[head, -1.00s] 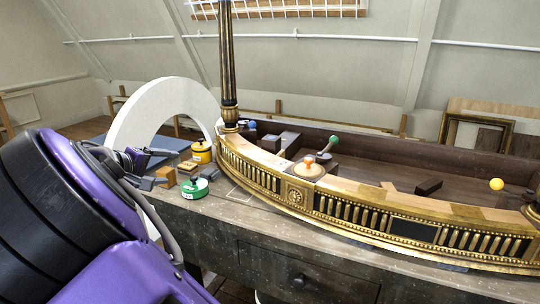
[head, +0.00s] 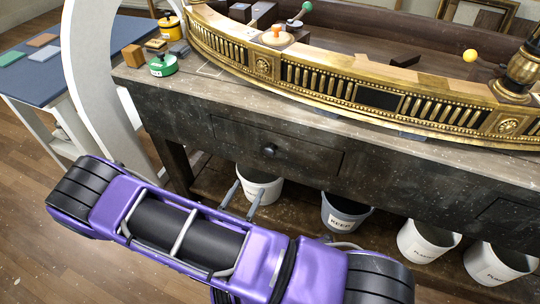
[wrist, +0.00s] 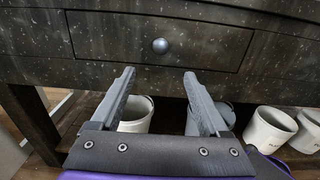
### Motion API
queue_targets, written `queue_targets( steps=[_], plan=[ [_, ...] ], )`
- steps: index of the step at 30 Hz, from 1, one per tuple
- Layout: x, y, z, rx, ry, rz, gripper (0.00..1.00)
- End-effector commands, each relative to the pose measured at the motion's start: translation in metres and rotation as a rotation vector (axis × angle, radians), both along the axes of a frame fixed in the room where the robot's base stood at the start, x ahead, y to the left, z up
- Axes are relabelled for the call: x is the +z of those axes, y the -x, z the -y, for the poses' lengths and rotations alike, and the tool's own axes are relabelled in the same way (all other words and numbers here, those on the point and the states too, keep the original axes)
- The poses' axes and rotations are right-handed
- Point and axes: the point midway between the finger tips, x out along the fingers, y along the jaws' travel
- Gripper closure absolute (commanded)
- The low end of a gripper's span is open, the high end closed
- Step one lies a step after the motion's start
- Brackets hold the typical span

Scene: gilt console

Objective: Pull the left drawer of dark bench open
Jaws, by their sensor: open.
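The dark bench (head: 160,98) carries a left drawer (head: 310,158) with one round knob (head: 269,151). The drawer front looks flush with the bench. In the wrist view, the drawer (wrist: 105,38) fills the upper middle and its grey knob (wrist: 160,46) is near the centre. My gripper (head: 243,199) is open and empty, in front of the bench and below the knob in the picture. In the wrist view, the fingertips (wrist: 159,74) lie left and right below the knob, apart from it. Nothing hides the knob.
A gilt curved piece (head: 350,90), a green tin (head: 163,65) and a yellow tin (head: 170,28) are on the bench top. A blue-topped table (head: 60,60) stands left.

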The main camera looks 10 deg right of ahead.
Motion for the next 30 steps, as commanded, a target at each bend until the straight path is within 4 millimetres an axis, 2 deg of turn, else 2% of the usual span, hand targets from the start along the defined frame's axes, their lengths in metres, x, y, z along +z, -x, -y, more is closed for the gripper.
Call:
queue_targets(
  steps=[12, 18, 24, 30],
  plan=[
    [0.000, -0.074, 0.055, -0.006, -0.002, 0.003, 0.22],
    [0.000, -0.103, 0.076, -0.005, -0.002, 0.004, 0.22],
    [0.000, -0.118, 0.086, -0.003, -0.002, 0.002, 0.22],
    [0.000, -0.121, 0.088, -0.002, -0.002, 0.002, 0.22]
  ],
)
